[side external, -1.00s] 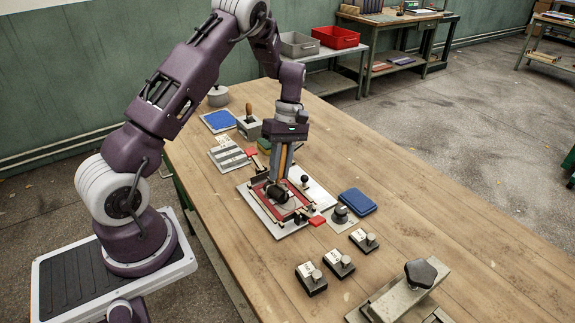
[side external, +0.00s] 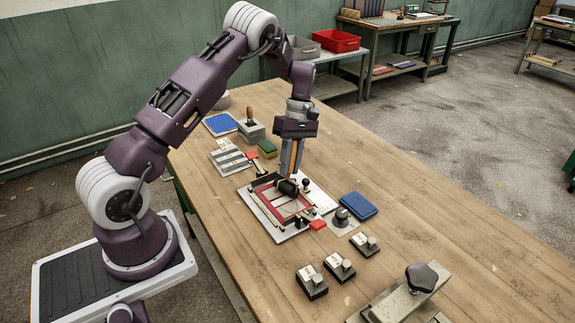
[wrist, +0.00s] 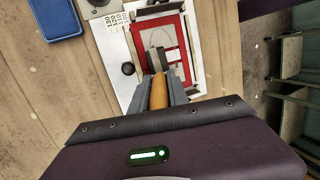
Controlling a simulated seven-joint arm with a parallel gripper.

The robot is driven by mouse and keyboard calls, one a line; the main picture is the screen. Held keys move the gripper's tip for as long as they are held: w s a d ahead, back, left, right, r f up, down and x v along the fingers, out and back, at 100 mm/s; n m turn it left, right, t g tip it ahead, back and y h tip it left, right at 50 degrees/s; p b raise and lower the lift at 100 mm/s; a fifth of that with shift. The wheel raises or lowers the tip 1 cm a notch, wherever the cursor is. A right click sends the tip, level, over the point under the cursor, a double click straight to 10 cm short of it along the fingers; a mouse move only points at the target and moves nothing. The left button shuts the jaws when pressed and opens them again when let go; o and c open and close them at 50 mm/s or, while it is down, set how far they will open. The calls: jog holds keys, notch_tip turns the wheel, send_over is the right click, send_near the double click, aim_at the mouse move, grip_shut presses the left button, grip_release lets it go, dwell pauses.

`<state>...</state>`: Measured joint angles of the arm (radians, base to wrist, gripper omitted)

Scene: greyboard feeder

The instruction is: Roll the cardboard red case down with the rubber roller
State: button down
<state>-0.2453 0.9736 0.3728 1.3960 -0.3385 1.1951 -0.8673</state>
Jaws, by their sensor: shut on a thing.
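The red case (side external: 284,216) lies flat in a dark-edged frame on a white base plate (side external: 262,219). In the wrist view the red case (wrist: 142,36) shows with a grey-and-white patch in its middle. My gripper (side external: 291,168) is shut on the wooden handle of the rubber roller (side external: 287,187). The handle (wrist: 158,92) stands between my fingers in the wrist view. The dark roller is over the far right part of the case. I cannot tell whether it touches the surface. My fingers and the roller hide part of the case.
A black knob (side external: 308,188) stands close right of the roller. A blue pad (side external: 357,206) and a dark round knob (side external: 342,216) lie right of the plate. Several small stamped blocks (side external: 340,266) sit nearer. The table's right side (side external: 440,205) is mostly clear.

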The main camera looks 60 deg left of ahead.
jog(key=shift+r, duration=3)
jog(key=shift+d+r, duration=0.1)
jog(key=shift+r, duration=1.45)
jog(key=shift+s+d+f, duration=0.6)
jog(key=shift+d+f, duration=0.05)
jog(key=shift+f, duration=0.65)
jog(key=shift+s+d+f, duration=0.55)
jog(key=shift+d+f, duration=0.05)
jog(key=shift+f, duration=0.7)
jog(key=shift+s+d+f, duration=0.6)
jog(key=shift+d+f, duration=0.05)
jog(key=shift+f, duration=0.65)
jog(key=shift+f, duration=0.65)
